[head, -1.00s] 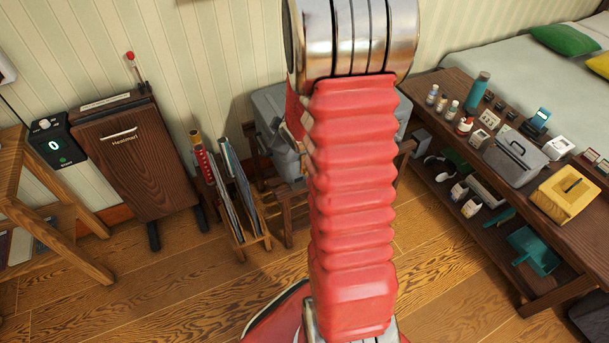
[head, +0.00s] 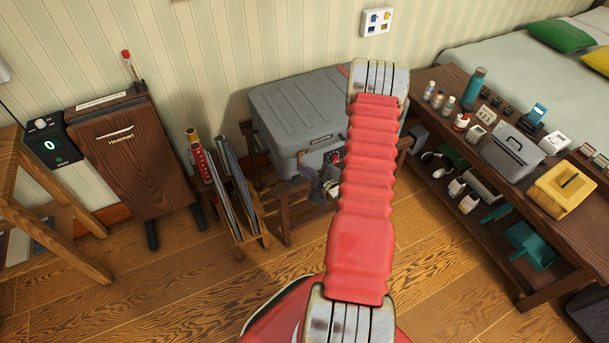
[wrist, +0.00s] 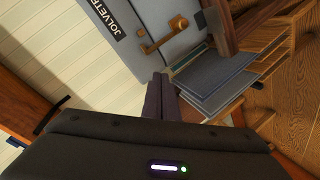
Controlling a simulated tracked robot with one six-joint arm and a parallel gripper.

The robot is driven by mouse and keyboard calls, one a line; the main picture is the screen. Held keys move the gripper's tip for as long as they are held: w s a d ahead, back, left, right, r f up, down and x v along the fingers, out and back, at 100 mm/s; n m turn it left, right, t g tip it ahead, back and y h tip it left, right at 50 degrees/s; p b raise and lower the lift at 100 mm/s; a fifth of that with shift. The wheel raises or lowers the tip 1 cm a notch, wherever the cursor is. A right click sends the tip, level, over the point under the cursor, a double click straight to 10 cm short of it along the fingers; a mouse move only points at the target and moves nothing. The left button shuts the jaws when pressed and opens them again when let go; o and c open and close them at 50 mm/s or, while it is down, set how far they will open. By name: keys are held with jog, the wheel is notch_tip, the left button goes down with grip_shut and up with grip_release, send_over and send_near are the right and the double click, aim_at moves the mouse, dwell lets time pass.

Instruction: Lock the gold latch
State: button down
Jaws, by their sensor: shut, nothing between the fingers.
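The gold latch (wrist: 163,36) shows in the wrist view as a brass lever with a rounded plate on the front of a grey case (wrist: 138,12). A dark label with white letters sits on the case to the latch's left. In the head view the same grey case (head: 290,108) stands on a wooden stand by the wall with its lid down; I cannot make out the latch there. My gripper (wrist: 160,77) is shut and empty, its dark fingertips below the latch in the picture and apart from it. Whether the latch is locked I cannot tell.
A wooden rack with thin folders (head: 232,185) stands left of the case, close to my gripper in the wrist view. A dark wooden cabinet (head: 135,160) is farther left. A low table (head: 440,82) with several small items is at right. The floor in front is clear.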

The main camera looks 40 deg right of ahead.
jog(key=s+a+f+t, duration=0.1)
jog(key=s+f+t, duration=0.1)
jog(key=s+f, duration=0.3)
jog(key=shift+s+m+h, duration=0.3)
jog(key=shift+s, duration=0.05)
jog(key=shift+w+a, duration=0.1)
jog(key=w+d+f, duration=0.4)
jog(key=w, duration=0.5)
jog(key=shift+w+d+f, duration=0.2)
jog(key=shift+w+d, duration=0.05)
jog(key=shift+d, duration=0.05)
dwell(0.5)
